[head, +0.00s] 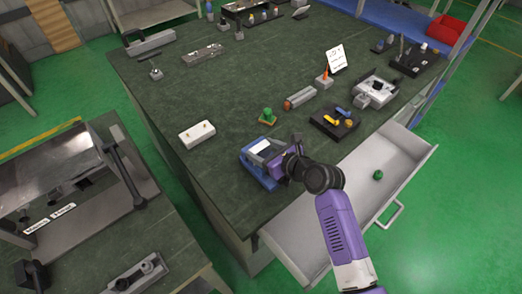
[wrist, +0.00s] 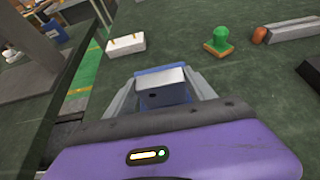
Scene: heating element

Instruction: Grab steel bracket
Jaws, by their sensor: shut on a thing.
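The steel bracket (head: 259,147), a pale grey angled piece, is at the front edge of the green-topped bench, on or in a blue block (head: 257,174). In the wrist view the bracket (wrist: 160,78) has a light top and a darker front face with small holes. The blue block (wrist: 150,69) shows behind it. My gripper (head: 274,160) reaches in from the right. In the wrist view my gripper (wrist: 163,88) has one finger on each side of the bracket and is shut on it. The purple gripper body hides the lower part, so its contact with the block is unclear.
A white block (head: 197,134) lies to the left and a green knob-shaped part (head: 267,116) behind. A black tray (head: 334,123) with yellow and blue parts stands right. An open drawer (head: 405,158) sticks out below the bench, with a small green item (head: 377,175) inside.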

